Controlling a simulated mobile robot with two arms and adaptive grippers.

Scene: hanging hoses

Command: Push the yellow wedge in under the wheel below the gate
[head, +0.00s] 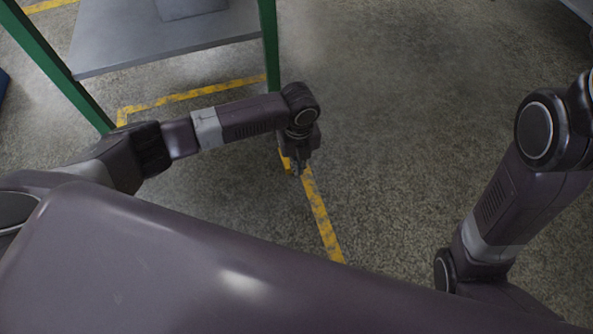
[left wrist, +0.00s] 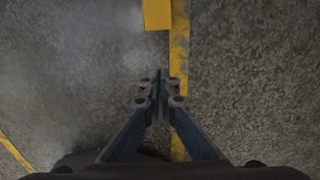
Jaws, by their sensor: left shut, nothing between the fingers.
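The yellow wedge (left wrist: 157,14) shows as a plain yellow block at the top edge of the left wrist view, beside the yellow floor line. Its upper part is cut off by the frame. In the head view a small yellow patch beside my gripper may be the wedge, mostly hidden. My left gripper (head: 298,171) points down close to the floor. In the left wrist view its fingers (left wrist: 159,76) are shut and empty, with a gap of floor between the tips and the wedge. My right gripper is out of view. I see no wheel or gate.
A grey shelf (head: 165,50) on green posts (head: 268,45) stands at the upper left, close to my left arm. Worn yellow lines (head: 322,215) mark the concrete floor. The floor (head: 420,110) between my arms and beyond is clear.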

